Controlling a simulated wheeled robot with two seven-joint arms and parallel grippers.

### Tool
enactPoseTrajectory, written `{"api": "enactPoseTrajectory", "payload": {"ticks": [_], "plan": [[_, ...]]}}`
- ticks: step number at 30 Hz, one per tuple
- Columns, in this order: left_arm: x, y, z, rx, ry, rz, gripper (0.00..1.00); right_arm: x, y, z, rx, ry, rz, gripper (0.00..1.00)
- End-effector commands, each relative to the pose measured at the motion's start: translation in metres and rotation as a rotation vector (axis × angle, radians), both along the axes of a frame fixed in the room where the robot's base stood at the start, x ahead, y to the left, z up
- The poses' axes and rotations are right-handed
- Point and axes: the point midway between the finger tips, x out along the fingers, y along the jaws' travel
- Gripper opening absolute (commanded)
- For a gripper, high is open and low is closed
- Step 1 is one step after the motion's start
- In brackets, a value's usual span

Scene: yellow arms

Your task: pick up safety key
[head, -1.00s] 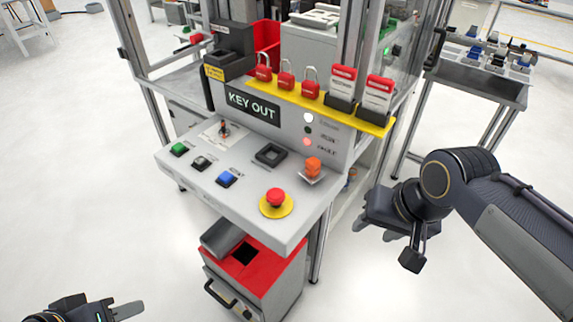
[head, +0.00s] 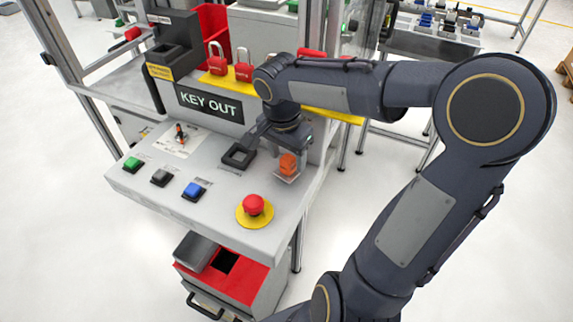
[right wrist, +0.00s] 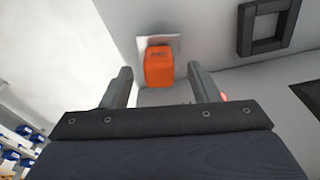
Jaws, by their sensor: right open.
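The orange safety key (head: 288,165) sits in a small metal plate at the right of the grey control panel (head: 225,185). In the right wrist view the orange key (right wrist: 159,66) shows just beyond and between the fingertips. My right gripper (head: 275,150) is over the panel, close behind the key; it also shows in the right wrist view (right wrist: 160,85), with its two fingers apart and nothing held. I cannot tell whether a finger touches the key. My left gripper is not in view.
A red emergency button (head: 253,204) on a yellow disc stands in front of the key. A black square frame (head: 239,156) lies to its left. Green, black and blue buttons line the front left.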

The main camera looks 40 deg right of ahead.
Motion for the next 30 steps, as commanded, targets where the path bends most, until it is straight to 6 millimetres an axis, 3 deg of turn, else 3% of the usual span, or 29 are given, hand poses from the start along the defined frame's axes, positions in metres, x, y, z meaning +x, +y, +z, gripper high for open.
{"api": "enactPoseTrajectory", "payload": {"ticks": [4,11,22,30], "plan": [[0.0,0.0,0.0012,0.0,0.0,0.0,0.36,0.0001,-0.0011,-0.0118,0.001,0.0,0.001,0.55],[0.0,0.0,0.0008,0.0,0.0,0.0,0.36,0.0004,-0.0011,-0.0126,0.0,-0.002,0.002,0.54],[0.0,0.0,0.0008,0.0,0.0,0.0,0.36,0.0004,-0.001,-0.0122,0.0,-0.002,0.002,0.05],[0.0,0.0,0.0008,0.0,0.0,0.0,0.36,0.0006,-0.0011,-0.0108,0.0,-0.003,0.001,0.05]]}}
